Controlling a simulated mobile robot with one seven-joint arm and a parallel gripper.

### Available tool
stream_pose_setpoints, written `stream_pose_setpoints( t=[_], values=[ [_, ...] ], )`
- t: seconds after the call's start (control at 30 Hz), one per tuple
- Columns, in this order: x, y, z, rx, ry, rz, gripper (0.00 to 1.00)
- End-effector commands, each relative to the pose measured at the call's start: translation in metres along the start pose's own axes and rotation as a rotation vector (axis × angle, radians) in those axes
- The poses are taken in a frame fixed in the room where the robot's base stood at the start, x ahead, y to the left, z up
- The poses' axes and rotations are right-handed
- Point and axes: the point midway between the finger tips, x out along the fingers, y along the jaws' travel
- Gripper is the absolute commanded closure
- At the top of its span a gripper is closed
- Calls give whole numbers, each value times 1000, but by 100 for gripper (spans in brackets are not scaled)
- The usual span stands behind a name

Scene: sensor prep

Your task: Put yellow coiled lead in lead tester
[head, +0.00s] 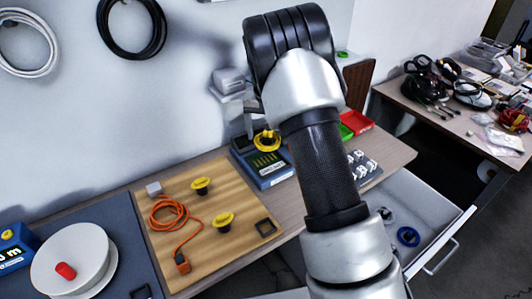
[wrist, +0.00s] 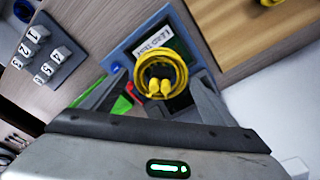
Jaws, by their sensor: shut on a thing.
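The yellow coiled lead (wrist: 160,62) is between the fingers of my gripper (wrist: 158,82) in the wrist view, with its two yellow plugs side by side inside the coil. My gripper is shut on it. In the head view the yellow coiled lead (head: 266,141) shows below my wrist, at the back of the lead tester (head: 275,177). The lead tester is a blue box with a label and a row of yellow strips. Its blue edge and label also show behind the lead in the wrist view (wrist: 118,52). I cannot tell whether the lead touches the tester.
A wooden board (head: 160,246) left of the tester holds an orange coiled cable (head: 172,214) and two yellow knobs (head: 223,222). Numbered white blocks (head: 363,164), green and red bins (head: 357,122) stand to the right. An open drawer (head: 425,212) juts out at the front right.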

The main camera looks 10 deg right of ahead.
Motion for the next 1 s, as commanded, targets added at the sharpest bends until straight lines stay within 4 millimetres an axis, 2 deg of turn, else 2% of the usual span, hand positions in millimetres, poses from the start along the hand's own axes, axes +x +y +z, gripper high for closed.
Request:
stream_pose_setpoints(
  t=[0.03,0.13,0.37,0.6,0.97,1.0],
  values=[
    [12,0,3,0,-5,3,44],
    [30,0,5,0,-5,2,44],
    [49,0,6,-1,-2,1,44],
    [80,0,11,0,-3,1,44],
    [85,0,11,0,-1,0,44],
    [84,0,11,0,-1,0,13]
  ],
)
